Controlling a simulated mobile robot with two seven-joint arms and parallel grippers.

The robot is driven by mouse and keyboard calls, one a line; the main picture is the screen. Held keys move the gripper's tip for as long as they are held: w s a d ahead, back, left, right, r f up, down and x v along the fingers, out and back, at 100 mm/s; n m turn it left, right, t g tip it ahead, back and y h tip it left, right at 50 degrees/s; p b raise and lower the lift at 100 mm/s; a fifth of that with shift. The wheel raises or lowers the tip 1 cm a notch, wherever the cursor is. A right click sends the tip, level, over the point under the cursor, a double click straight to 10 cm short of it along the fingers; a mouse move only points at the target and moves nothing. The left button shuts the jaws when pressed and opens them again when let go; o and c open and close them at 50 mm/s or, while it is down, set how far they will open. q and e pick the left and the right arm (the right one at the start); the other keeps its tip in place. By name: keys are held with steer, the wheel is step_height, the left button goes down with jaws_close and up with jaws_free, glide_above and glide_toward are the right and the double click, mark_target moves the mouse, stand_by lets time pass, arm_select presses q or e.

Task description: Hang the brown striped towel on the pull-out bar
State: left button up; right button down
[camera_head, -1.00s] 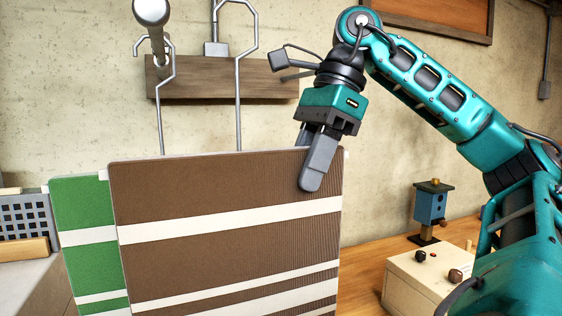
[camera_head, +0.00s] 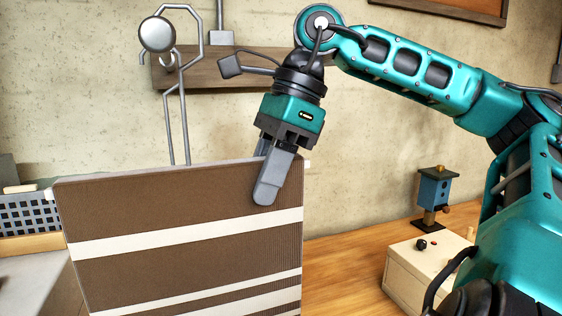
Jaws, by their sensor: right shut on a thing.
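The brown striped towel (camera_head: 180,210), a flat brown panel with cream stripes, fills the lower left middle. My right gripper (camera_head: 268,185) is shut on its top edge near the right corner, one finger showing in front. The pull-out bar (camera_head: 157,34) shows its round end pointing towards me, above and behind the towel. Bent metal rods (camera_head: 184,110) run down from around the bar and pass behind the towel. The towel is apart from the bar in the picture, lower and in front. My left gripper is not in view.
A wooden wall board (camera_head: 230,72) is behind the bar. A grey perforated holder (camera_head: 25,215) stands at the left. A cream box with knobs (camera_head: 400,280) and a small blue birdhouse (camera_head: 433,188) stand on the wooden worktop (camera_head: 345,250) at the right.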

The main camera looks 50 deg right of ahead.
steer(key=shift+w+a+r+p, duration=0.1)
steer(key=shift+w+a+p, duration=0.3)
steer(key=shift+a, duration=0.25)
steer(key=shift+w+a+f, duration=0.15)
steer(key=shift+a+f, duration=0.05)
steer(key=shift+f, duration=0.1)
arm_select(q)
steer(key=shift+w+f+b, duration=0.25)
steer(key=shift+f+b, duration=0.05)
steer(key=shift+b, duration=0.7)
arm_select(e)
steer(key=shift+f, duration=1)
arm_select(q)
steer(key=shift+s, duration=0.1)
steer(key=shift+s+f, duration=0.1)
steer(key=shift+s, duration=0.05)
arm_select(e)
steer(key=c, duration=0.7)
jaws_free()
